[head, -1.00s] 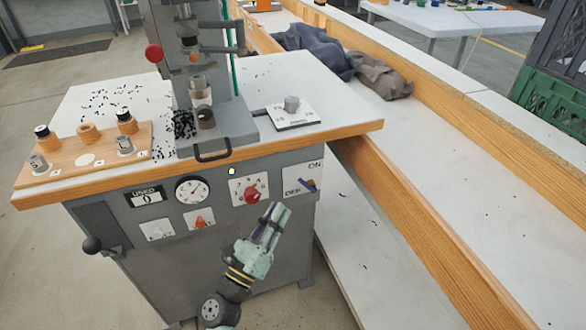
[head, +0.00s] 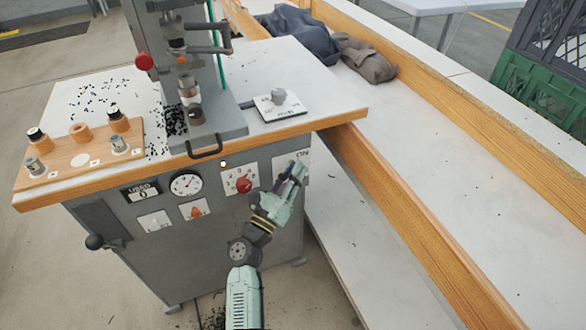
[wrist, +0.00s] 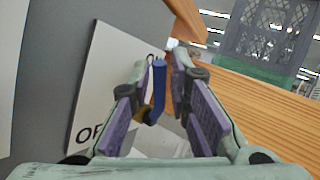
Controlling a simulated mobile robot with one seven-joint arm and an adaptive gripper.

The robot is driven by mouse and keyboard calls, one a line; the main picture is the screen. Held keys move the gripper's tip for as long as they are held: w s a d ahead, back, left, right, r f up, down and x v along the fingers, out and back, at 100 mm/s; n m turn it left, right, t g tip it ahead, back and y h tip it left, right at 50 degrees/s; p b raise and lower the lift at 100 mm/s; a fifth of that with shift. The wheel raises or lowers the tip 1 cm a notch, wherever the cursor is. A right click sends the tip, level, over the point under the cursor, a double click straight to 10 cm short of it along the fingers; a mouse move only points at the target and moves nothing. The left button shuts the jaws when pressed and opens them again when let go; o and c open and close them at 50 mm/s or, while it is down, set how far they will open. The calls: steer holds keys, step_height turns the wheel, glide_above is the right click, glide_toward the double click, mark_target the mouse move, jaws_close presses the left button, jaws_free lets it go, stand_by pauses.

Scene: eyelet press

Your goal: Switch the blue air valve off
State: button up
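The blue air valve lever (wrist: 159,88) shows in the wrist view, standing out from its white plate (wrist: 98,85). The lettering "OF" shows on the plate's lower left; the rest is hidden. In the head view, the plate (head: 304,157) shows "ON" at its top right, and my gripper covers the lever. My gripper (head: 296,168) is at the plate on the press cabinet's front. In the wrist view, my gripper (wrist: 163,72) is open, with its purple-padded fingers on either side of the lever and small gaps visible. I cannot tell whether the lever points to on or off.
A red knob (head: 243,186) on a dial plate is just left of my gripper. A round gauge (head: 186,184) and an orange control (head: 195,210) are farther left. The wooden tabletop edge (head: 270,134) overhangs above. A wood-edged bench (head: 400,200) runs along the right.

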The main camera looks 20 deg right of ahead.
jaws_close()
stand_by(0.7)
